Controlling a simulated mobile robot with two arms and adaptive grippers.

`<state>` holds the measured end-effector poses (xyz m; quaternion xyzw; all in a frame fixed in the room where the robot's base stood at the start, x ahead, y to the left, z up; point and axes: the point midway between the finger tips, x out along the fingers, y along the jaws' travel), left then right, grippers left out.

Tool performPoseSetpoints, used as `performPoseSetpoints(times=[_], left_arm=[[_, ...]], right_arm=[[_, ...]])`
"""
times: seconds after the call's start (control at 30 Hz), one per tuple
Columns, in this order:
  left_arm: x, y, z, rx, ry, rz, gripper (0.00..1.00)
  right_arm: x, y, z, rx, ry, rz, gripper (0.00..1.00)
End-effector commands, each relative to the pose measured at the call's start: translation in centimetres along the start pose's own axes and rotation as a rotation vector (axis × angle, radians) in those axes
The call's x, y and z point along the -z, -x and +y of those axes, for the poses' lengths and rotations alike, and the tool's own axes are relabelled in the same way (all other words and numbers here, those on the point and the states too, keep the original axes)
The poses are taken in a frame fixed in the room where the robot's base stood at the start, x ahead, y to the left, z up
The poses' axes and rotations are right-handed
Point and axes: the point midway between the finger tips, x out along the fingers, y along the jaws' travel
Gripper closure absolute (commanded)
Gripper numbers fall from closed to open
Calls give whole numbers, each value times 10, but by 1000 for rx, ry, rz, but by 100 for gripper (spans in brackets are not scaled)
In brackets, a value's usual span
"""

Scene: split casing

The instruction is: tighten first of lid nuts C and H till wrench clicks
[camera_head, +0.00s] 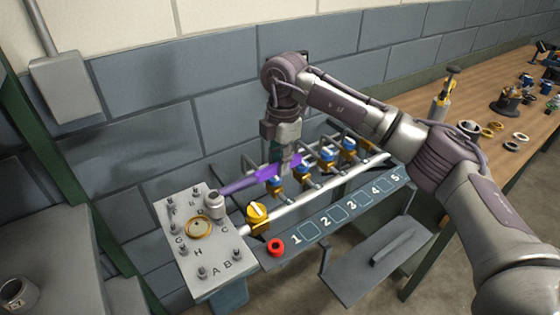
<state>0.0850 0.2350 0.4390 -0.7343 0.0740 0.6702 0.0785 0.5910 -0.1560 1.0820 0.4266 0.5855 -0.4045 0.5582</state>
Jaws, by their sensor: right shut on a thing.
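The pale grey lid plate (208,283) at lower left carries lettered nuts and a brass ring (200,228) around a hole near its middle. The letter H shows left of centre, and C at the right side. My right gripper (283,165) points down and is shut on a purple wrench (248,181). The wrench reaches left to a grey cylindrical head (214,204) at the lid's right edge, near letters C and D. The head hides what is under it, so I cannot tell whether it is seated on a nut. My left gripper is not in view.
Pipes with a yellow valve (257,213) and blue-and-yellow fittings (327,153) run right of the lid. A wooden bench (480,95) with tools and rings stands at right.

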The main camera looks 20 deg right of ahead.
Motion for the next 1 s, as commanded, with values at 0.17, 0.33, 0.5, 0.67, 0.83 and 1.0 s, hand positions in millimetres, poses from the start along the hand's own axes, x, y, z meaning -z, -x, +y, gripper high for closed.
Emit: performPoseSetpoints(times=[0.17,0.33,0.5,0.67,0.83,1.0], left_arm=[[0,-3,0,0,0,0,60],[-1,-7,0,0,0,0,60],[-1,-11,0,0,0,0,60],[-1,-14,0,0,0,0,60],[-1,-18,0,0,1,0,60],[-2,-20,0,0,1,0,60]], right_arm=[[0,-4,0,-1,0,1,100],[0,-10,0,-2,0,1,100],[-1,-16,0,-2,0,1,100],[-1,-22,0,-2,0,1,100],[-1,-28,0,-2,0,1,100],[-2,-32,0,-2,0,1,100]])
